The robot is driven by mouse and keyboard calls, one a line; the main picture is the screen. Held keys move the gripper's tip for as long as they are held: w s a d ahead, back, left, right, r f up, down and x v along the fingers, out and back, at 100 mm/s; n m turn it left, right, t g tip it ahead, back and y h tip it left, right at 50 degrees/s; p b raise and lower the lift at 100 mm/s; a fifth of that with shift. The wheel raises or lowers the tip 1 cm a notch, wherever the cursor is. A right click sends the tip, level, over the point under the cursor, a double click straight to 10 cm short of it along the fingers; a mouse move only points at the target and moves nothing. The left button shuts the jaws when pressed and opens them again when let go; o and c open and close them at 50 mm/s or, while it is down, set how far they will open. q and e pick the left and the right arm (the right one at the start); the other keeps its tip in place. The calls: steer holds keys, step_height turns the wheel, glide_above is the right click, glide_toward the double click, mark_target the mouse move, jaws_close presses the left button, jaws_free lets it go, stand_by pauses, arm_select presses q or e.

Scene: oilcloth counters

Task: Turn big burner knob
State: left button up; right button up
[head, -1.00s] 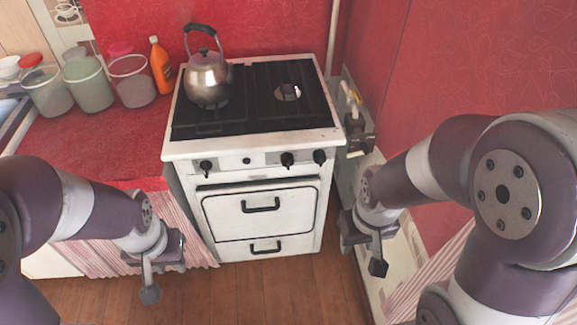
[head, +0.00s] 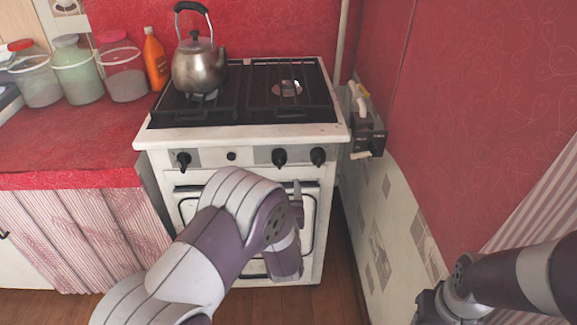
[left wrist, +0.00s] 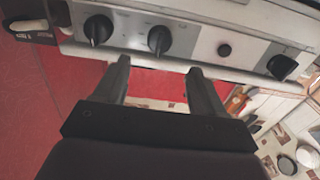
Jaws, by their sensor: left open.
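The white stove's front panel carries black knobs: a left knob (head: 184,159), a middle-right knob (head: 280,156) and a far-right knob (head: 318,156). The frames do not show which is the big burner knob. My left gripper (head: 298,192) is just below the two right knobs, largely hidden by its own arm. In the left wrist view, it (left wrist: 160,66) is open and empty, its fingers apart below the middle-right knob (left wrist: 159,40). The far-right knob (left wrist: 98,28) and left knob (left wrist: 281,67) also show there, with order reversed. My right gripper is at the lower right, its fingers not distinguishable.
A metal kettle (head: 199,66) stands on the left of the black stove top. Jars and an orange bottle (head: 155,60) stand on the red counter (head: 70,150) to the left. A red wall (head: 470,110) closes off the right side.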

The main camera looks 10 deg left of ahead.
mark_target(280, 164)
arm_select(q)
steer(key=b+x, duration=0.1)
steer(key=x, duration=0.9)
steer(key=shift+f, duration=0.1)
steer(key=c, duration=1.1)
steer(key=shift+o, duration=0.2)
